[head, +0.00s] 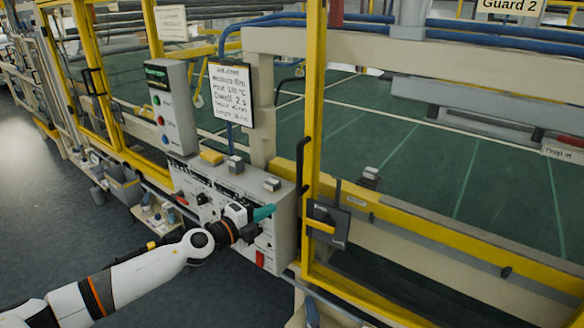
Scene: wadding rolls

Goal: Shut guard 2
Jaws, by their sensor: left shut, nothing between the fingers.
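The "Guard 2" sign (509,5) hangs at the top right. Below it is a yellow-framed guard (313,110) with a black vertical handle (304,160) on its upright. Its bottom rail runs toward the lower right and appears apart from the machine's yellow rail (430,222), so the guard looks open; its far side is out of view. A dark latch box with a yellow lever (321,226) sits by the upright. My left gripper (264,212) is shut and empty, with teal fingertips in front of the grey control box, left of the guard upright. My right gripper is not in view.
The grey control box (217,187) with switches and a red button stands left of the guard. A button panel (170,110) and a written notice (229,93) are above it. Bins (124,186) stand at left.

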